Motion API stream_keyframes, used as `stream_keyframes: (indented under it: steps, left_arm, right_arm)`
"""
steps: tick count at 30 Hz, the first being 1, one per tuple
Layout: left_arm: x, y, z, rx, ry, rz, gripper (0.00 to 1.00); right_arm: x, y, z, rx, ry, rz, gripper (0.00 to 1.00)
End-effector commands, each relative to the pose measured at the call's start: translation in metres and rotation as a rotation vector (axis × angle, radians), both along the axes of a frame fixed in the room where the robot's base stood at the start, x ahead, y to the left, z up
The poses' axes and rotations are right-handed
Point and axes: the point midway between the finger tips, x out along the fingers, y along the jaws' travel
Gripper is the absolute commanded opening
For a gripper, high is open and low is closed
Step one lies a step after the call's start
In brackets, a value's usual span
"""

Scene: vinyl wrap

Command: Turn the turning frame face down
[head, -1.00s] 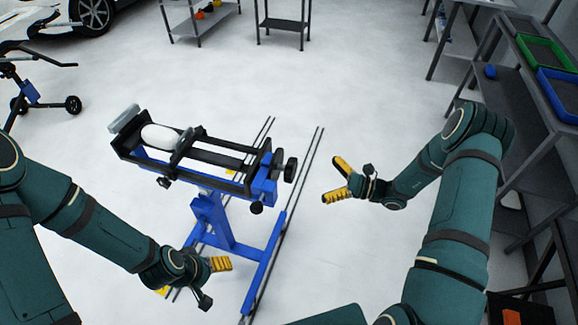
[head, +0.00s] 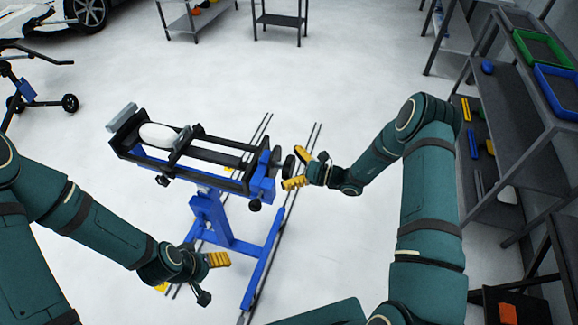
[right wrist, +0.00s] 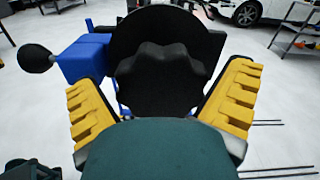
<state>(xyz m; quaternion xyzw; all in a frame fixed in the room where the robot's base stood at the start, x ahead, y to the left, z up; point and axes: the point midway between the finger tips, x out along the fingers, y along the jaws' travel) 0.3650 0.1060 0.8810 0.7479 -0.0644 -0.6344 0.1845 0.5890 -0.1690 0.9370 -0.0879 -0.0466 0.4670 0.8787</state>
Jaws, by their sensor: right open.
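The turning frame (head: 195,157) is a black rectangular cradle on a blue stand (head: 217,222), with a white rounded part (head: 160,135) lying in its left half. At its right end is a black knob (head: 289,166). My right gripper (head: 297,168) is open at this knob. In the right wrist view the lobed black knob (right wrist: 160,80) sits between the open yellow fingers, with a round black disc behind it; I cannot tell whether the fingers touch it. My left gripper (head: 218,259) is low, in front of the stand, its finger opening unclear.
A grey shelf rack with a green tray (head: 543,48) and a blue tray (head: 558,88) stands at the right. Another wheeled stand (head: 35,92) is at the left. Dark rails lie on the floor under the frame.

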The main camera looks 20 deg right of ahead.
Motion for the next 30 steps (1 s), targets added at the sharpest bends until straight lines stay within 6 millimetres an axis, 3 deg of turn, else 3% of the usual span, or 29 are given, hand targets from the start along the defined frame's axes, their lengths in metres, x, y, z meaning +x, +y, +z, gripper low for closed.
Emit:
stream_keyframes:
  steps: [1, 6, 20, 30]
  left_arm:
    - [0.000, 0.000, 0.000, 0.000, 0.000, 0.000, 0.70]
    - [0.000, 0.000, 0.000, 0.000, 0.000, 0.000, 0.70]
    - [0.000, 0.000, -0.002, 0.000, 0.000, 0.000, 0.70]
    - [0.000, 0.000, -0.015, 0.003, 0.000, 0.001, 0.70]
  right_arm:
    - [0.000, 0.000, 0.000, 0.000, 0.000, 0.000, 1.00]
    - [0.000, 0.000, 0.000, 0.000, 0.000, 0.000, 0.41]
    - [0.000, -0.001, 0.000, -0.007, -0.010, -0.001, 0.38]
    - [0.000, -0.002, -0.002, -0.062, -0.092, -0.003, 0.37]
